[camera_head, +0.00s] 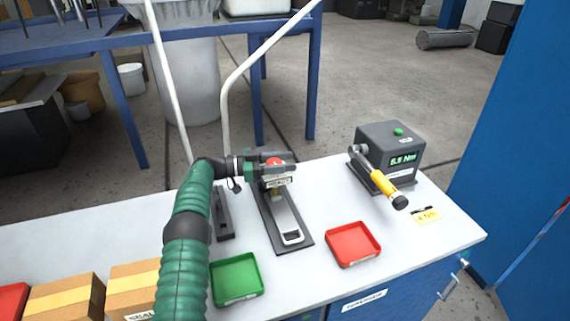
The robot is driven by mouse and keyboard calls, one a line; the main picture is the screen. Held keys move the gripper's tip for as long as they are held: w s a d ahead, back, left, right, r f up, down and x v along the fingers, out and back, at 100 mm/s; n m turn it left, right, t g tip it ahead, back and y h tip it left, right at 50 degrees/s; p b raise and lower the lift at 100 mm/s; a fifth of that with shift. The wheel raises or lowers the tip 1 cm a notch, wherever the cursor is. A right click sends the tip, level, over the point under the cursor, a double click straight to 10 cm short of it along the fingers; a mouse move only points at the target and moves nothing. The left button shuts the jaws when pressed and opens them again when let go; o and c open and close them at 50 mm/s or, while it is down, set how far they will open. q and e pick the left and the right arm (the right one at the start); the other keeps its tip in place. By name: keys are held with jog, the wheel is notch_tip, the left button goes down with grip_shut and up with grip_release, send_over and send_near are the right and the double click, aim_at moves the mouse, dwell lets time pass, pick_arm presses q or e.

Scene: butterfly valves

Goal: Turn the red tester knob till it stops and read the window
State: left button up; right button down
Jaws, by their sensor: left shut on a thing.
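The red knob (274,161) shows as a small red cap on top of a fixture (266,222) with a dark base plate and a pale looped handle. My left gripper (272,168), on the green arm, is at the knob and shut on it; the fingers partly hide the knob and the fixture's top. A dark grey tester box (377,137) stands to the right with a green button on top. Its lit window (403,160) appears to read 5.5 Nm. A yellow-handled tool (380,180) sits tilted at its front. My right gripper is not in view.
A red tray (353,244) and a green tray (236,279) sit near the front of the white bench (310,282). Cardboard boxes (65,299) stand at the front left. A yellow label (426,214) lies at the right. A blue table stands behind.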

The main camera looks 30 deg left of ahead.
pick_arm(q)
jog(key=shift+r+g, duration=0.25)
jog(key=shift+g, duration=0.05)
dwell(0.5)
jog(key=o, duration=1.1)
jog(key=shift+o, duration=1.3)
jog(key=shift+a+f, duration=0.15)
jog(key=shift+f, duration=0.05)
